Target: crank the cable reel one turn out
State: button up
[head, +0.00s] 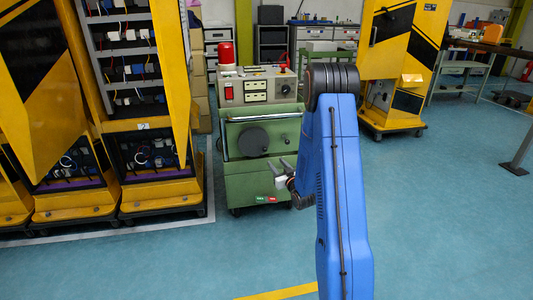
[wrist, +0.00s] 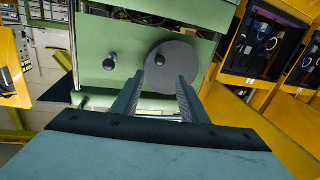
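A green wheeled cabinet (head: 256,186) carries a round grey reel disc (head: 253,142) on its front. The disc also shows in the wrist view (wrist: 181,70), with a small dark crank knob (wrist: 160,60) near its left edge. My gripper (head: 280,166) is in front of the cabinet, below and right of the disc in the head view. In the wrist view its two fingers (wrist: 160,76) are spread with nothing between them. They point toward the disc, and the knob appears between and just beyond the fingertips. They look apart from the knob.
A second dark knob (wrist: 109,63) sits on the green panel left of the disc in the wrist view. A control box (head: 257,88) with a red beacon (head: 226,53) tops the cabinet. Yellow racks (head: 179,80) stand close on the left. Blue floor (head: 450,220) is open on the right.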

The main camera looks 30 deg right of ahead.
send_near(254, 143)
jog(key=w+d+f, duration=0.2)
jog(key=w+d, duration=0.1)
jog(key=d, duration=0.1)
jog(key=shift+w+d+f, duration=0.4)
grip_shut()
